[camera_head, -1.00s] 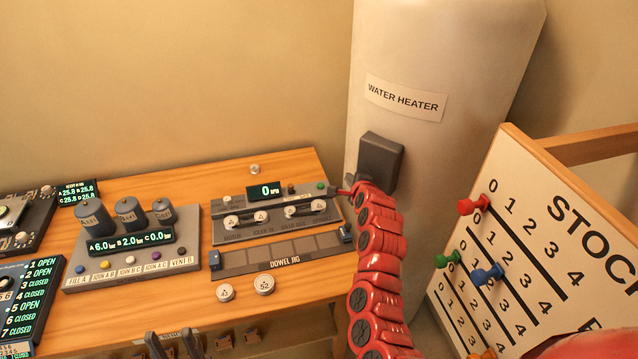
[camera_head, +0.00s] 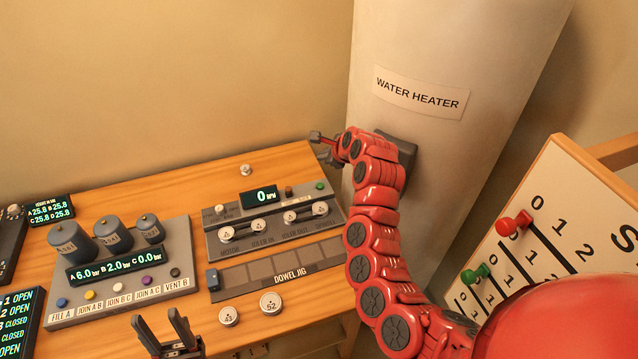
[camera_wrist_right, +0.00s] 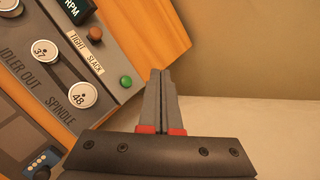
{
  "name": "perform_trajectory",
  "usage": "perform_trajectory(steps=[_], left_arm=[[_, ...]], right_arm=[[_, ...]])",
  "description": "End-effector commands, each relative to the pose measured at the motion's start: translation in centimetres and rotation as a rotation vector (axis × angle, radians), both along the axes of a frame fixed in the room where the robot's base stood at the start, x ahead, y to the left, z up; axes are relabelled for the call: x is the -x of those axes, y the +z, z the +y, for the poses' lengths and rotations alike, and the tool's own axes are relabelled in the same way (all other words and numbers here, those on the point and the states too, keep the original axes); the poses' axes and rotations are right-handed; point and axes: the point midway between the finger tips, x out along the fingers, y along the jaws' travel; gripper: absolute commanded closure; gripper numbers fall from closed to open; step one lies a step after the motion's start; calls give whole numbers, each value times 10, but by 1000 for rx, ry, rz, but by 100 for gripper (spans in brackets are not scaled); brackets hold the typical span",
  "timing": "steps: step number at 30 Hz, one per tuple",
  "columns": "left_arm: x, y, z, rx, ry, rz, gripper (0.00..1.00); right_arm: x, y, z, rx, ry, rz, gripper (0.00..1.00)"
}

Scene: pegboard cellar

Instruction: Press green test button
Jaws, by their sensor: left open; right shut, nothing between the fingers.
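The green test button (camera_head: 320,185) sits at the right end of the upper strip of the RPM panel (camera_head: 230,237). In the right wrist view the green button (camera_wrist_right: 126,81) lies just left of my right gripper's fingertips (camera_wrist_right: 161,72), apart from them. In the head view my right gripper (camera_head: 315,137) is shut and empty, above and beyond the button, in front of the water heater's left edge. My left gripper (camera_head: 158,319) is open and empty at the bottom of the head view, in front of the valve panel.
A dowel jig (camera_head: 285,270) lies in front. The water heater (camera_head: 425,60) has a grey box (camera_head: 405,150) beside my right arm. A stock board (camera_head: 560,175) stands at right.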

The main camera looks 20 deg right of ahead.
Motion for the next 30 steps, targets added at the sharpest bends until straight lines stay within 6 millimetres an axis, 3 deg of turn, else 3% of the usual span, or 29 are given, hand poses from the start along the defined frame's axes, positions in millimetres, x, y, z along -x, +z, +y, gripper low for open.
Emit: perform_trajectory(steps=[8, 21, 30], left_arm=[[0, -7, 0, 0, 0, 0, 50], [0, -40, 0, 0, 0, 0, 50], [0, -44, 0, 0, 0, 0, 50]], right_arm=[[0, -11, 0, 0, 0, 1, 100], [0, -68, 0, -1, 1, 2, 100], [-1, -88, 0, 1, 1, -2, 100]])
